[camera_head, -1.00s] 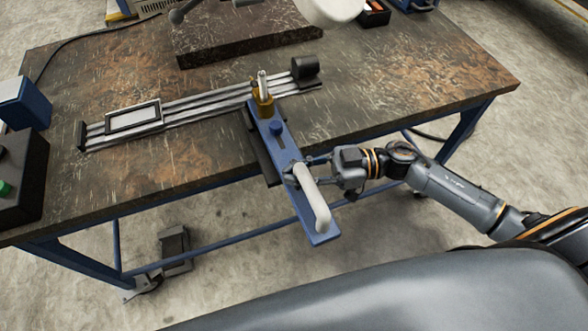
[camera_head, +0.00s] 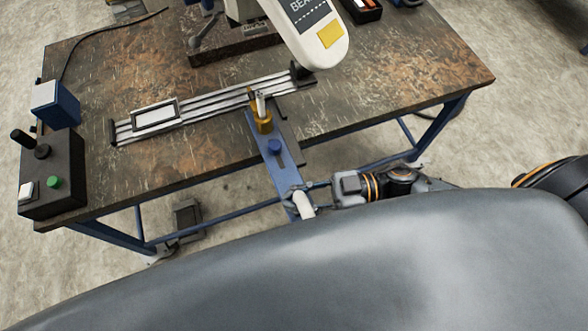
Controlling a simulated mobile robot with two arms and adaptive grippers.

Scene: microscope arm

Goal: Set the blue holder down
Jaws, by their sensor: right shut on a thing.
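The blue holder (camera_head: 283,172) is a long flat blue bar with a blue knob, a brass fitting (camera_head: 263,122) at its far end and a white curved handle (camera_head: 303,203) at its near end. Its far end is over the table's front part, by the metal rail; its near end sticks out past the front edge. My right gripper (camera_head: 298,191) is shut on the blue holder at the white handle. The handle's near part is hidden behind my grey body. I cannot tell whether the holder's far end touches the table. My left gripper is not in view.
The worn table (camera_head: 400,90) has a metal rail (camera_head: 200,112) with a framed plate (camera_head: 155,115) across it. A white microscope arm (camera_head: 318,35) hangs above the back, over a dark stone slab (camera_head: 230,50). A control box (camera_head: 55,175) stands at left. The table's right side is clear.

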